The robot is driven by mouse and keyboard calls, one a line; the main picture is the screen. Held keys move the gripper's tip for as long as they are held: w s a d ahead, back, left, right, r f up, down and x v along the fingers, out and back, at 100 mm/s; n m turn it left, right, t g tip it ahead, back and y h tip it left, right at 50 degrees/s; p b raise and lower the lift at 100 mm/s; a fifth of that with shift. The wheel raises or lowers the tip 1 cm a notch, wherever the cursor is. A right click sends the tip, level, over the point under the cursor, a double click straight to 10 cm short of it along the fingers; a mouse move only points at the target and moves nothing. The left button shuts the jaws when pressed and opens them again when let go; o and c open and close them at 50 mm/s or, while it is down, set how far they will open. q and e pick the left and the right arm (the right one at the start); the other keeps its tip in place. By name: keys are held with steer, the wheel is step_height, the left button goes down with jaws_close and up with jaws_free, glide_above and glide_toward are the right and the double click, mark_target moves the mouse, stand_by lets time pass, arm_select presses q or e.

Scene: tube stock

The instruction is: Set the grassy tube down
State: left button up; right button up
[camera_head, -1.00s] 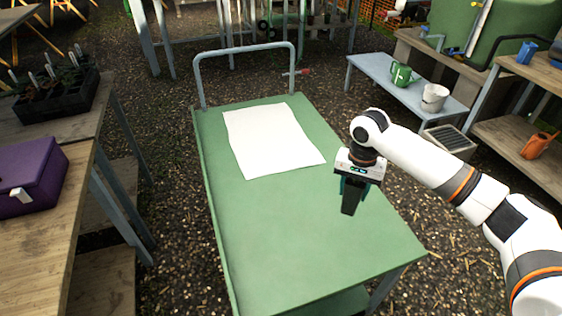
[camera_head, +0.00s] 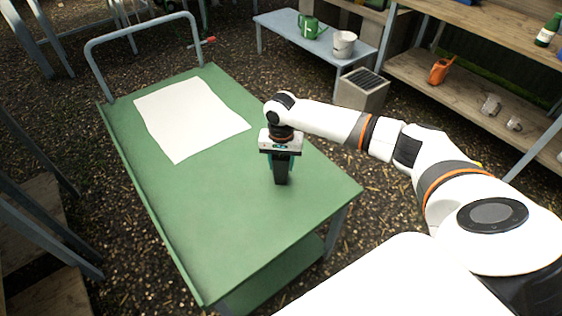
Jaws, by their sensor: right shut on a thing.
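My right gripper (camera_head: 281,181) is over the right part of the green cart top (camera_head: 215,215), pointing down. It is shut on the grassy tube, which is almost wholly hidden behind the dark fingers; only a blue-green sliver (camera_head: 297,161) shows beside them. I cannot tell whether the tube touches the cart top. A white sheet (camera_head: 190,118) lies flat on the cart, to the left of and beyond the gripper. My left gripper is not in view.
The cart has a grey push handle (camera_head: 142,32) at its far end. The green top around the gripper is bare. Behind stand a low blue-grey bench (camera_head: 285,24) with a green watering can (camera_head: 310,26) and a white bucket (camera_head: 344,43), and wooden shelves (camera_head: 470,97) at the right.

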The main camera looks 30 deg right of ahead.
steer(key=shift+f, duration=0.1)
steer(key=o, duration=1.1)
steer(key=shift+c, duration=0.2)
step_height(320, 180, up, 12)
steer(key=shift+r, duration=0.1)
